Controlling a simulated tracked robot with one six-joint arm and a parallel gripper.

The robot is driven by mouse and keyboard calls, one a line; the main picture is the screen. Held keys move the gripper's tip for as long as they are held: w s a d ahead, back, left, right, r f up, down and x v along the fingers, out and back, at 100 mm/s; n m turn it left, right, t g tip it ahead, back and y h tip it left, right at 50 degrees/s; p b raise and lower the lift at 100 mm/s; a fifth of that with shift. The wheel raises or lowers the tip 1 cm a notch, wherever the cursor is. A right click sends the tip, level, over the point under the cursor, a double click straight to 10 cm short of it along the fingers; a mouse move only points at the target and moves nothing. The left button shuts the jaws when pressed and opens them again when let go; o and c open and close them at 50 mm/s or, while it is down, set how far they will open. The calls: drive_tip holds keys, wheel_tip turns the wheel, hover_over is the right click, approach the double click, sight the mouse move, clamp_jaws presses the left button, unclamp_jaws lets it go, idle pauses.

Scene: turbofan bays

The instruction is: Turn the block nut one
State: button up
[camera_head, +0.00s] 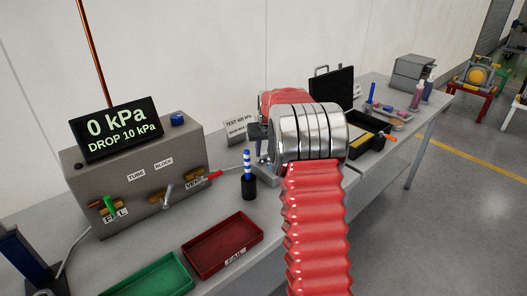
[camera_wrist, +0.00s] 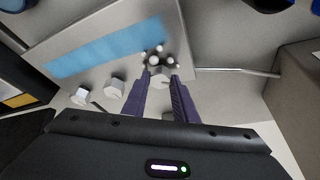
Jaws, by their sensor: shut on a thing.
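In the wrist view my gripper (camera_wrist: 161,82) has its two dark purple fingers close together, closed on a small pale grey nut (camera_wrist: 160,74) at the lower right of a grey block (camera_wrist: 105,40) with a blue stripe. Two more pale nuts, a middle one (camera_wrist: 115,88) and a left one (camera_wrist: 82,95), stand along the same edge of the block. I cannot read a number on any nut. Small round shiny parts (camera_wrist: 154,54) lie just beyond the fingertips. In the head view my red arm hides the gripper and most of the block.
A grey test box (camera_head: 140,185) stands on the bench at left; its display (camera_head: 117,128) reads 0 kPa, DROP 10 kPa. A red FAIL tray (camera_head: 222,245), a green tray (camera_head: 150,277) and a black cup (camera_head: 249,187) with a blue-and-white striped stick are nearby. An open black case (camera_head: 334,88) stands behind.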

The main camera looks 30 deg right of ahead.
drive_tip(key=shift+a+m, duration=0.1)
drive_tip(key=shift+m, duration=0.2)
drive_tip(key=m+h, duration=0.1)
drive_tip(key=m, duration=0.1)
drive_tip(key=m+g, duration=0.1)
drive_tip(key=m, duration=0.2)
drive_tip(key=shift+w+a+h, duration=0.15)
drive_tip(key=shift+w+h, duration=0.05)
drive_tip(key=shift+h, duration=0.2)
drive_tip(key=m+g, duration=0.1)
drive_tip(key=m, duration=0.2)
drive_tip(key=m+g+h, duration=0.1)
drive_tip(key=m, duration=0.2)
drive_tip(key=shift+w, duration=0.15)
drive_tip(key=shift+m+g, duration=0.3)
drive_tip(key=shift+m, duration=0.1)
drive_tip(key=o, duration=1.1)
drive_tip(key=v, duration=1.3)
drive_tip(key=shift+a+r, duration=0.2)
drive_tip(key=shift+r, duration=0.15)
